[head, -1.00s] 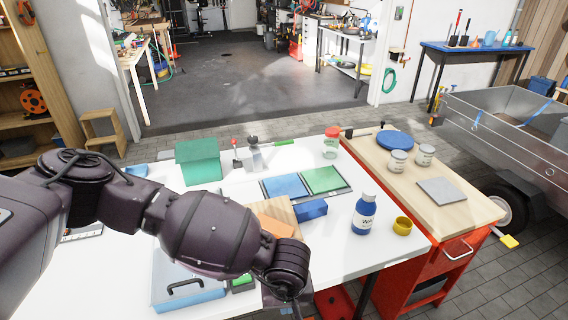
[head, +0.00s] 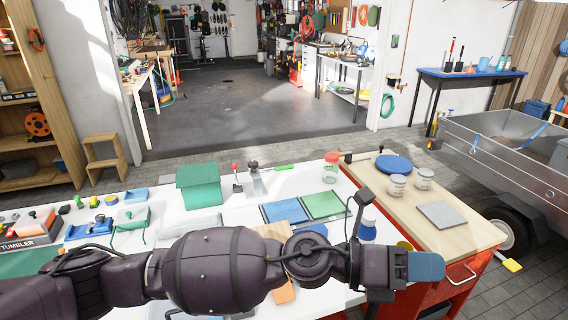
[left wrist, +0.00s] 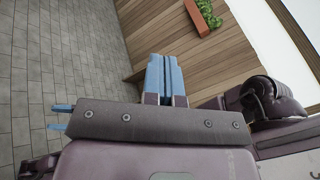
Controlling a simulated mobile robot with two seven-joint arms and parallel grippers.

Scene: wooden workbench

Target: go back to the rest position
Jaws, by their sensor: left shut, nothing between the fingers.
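My left gripper (head: 425,267) is over the front right of the workbench in the head view, its blue fingers pointing right. It is shut with nothing held. In the left wrist view its blue fingers (left wrist: 164,78) lie together, with paving and a wooden wall behind them. My left arm stretches across the front of the bench and hides part of it. My right gripper does not show clearly in either view.
The white bench holds a green house-shaped box (head: 199,186), blue and green panels (head: 304,208) and a blue bottle (head: 367,228), partly hidden by my arm. A red cabinet (head: 450,275) with a wooden top stands at right. A metal trailer (head: 490,150) stands beyond it.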

